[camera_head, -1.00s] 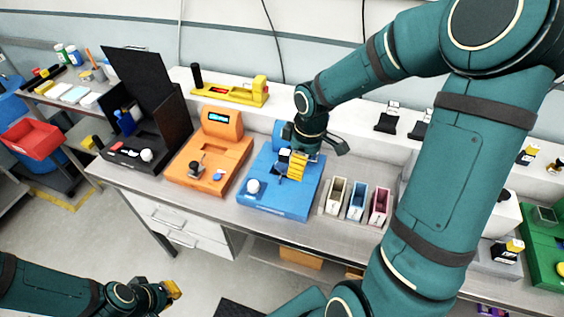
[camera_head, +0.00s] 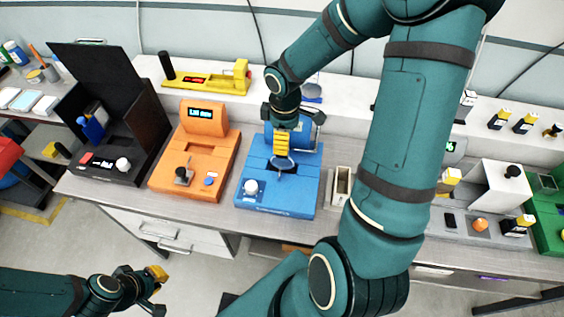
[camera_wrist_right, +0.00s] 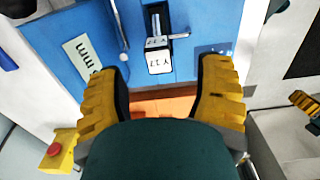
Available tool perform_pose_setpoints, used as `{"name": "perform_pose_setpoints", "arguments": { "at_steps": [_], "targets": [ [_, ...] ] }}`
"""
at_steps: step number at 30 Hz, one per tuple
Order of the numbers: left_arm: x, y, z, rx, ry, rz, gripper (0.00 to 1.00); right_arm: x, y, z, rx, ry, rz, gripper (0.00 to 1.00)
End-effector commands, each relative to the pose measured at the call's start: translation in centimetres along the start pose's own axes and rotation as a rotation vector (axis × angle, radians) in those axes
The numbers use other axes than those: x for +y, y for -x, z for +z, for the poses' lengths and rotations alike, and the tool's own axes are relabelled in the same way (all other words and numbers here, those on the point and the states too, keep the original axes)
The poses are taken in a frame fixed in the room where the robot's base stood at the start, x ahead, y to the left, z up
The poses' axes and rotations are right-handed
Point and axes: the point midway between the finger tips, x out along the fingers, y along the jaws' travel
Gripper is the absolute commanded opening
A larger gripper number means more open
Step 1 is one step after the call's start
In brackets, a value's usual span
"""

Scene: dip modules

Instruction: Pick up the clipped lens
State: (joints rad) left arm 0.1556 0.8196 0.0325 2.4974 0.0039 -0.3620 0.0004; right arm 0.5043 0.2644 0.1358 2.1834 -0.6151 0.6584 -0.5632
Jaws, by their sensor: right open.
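A round, clear lens with a pale rim (camera_head: 283,163) shows over the dark recess of the blue station (camera_head: 262,208), just below my right fingers. In the right wrist view a small clip-like part with a white label reading "Y 17" (camera_wrist_right: 160,62) and a metal rod lies beyond the fingertips; whether it carries the lens I cannot tell. My right gripper (camera_wrist_right: 168,78) is open, its yellow fingers apart on either side of that part's line. In the head view the right gripper (camera_head: 282,146) points down over the station. My left gripper (camera_head: 155,288) hangs at lower left, away from the bench.
The orange station (camera_head: 192,165) stands left of the blue one, with a black open case (camera_head: 110,150) further left. A yellow fixture (camera_head: 205,82) sits on the back shelf. A cream bin (camera_head: 341,187) is right of the blue station. My right arm hides much of the bench beyond.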

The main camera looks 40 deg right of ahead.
Motion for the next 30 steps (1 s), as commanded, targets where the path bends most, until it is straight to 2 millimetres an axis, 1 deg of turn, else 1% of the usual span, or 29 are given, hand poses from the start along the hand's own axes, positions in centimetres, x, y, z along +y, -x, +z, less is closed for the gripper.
{"name": "perform_pose_setpoints", "arguments": {
  "at_steps": [1, 8, 12, 16, 20, 26, 27, 29, 30],
  "targets": [
    [-0.1, -0.2, 0.0, 0.000, 0.000, 0.000, 0.00, 0.0, -0.7, 0.0, 0.000, 0.000, -0.001, 0.67],
    [-0.1, -0.3, 0.0, 0.001, 0.000, -0.001, 0.00, 0.0, -2.1, -0.1, 0.000, 0.001, -0.001, 0.67],
    [-0.2, -0.5, 0.0, 0.001, 0.000, -0.001, 0.00, 0.1, -4.2, -0.5, 0.000, 0.002, -0.003, 0.67],
    [-0.2, -0.8, 0.1, 0.001, 0.000, -0.002, 0.00, 0.2, -5.8, -0.5, 0.000, 0.001, -0.001, 0.67],
    [-0.3, -0.8, 0.1, 0.001, 0.000, -0.002, 0.00, 0.2, -6.5, -0.5, 0.001, 0.000, 0.000, 0.67],
    [-0.3, -0.8, 0.1, 0.001, 0.000, -0.002, 0.00, 0.2, -6.5, -0.5, 0.001, 0.000, 0.001, 0.67],
    [-0.3, -0.8, 0.1, 0.001, 0.000, -0.002, 0.00, 0.2, -6.5, -0.5, 0.001, 0.000, 0.001, 0.61],
    [-0.3, -0.8, 0.1, 0.001, 0.000, -0.002, 0.00, 0.2, -6.4, -0.5, 0.001, 0.000, 0.001, 0.40],
    [-0.3, -0.8, 0.1, 0.001, 0.000, -0.002, 0.00, 0.2, -6.4, -0.5, 0.001, 0.000, 0.001, 0.26]
  ]
}}
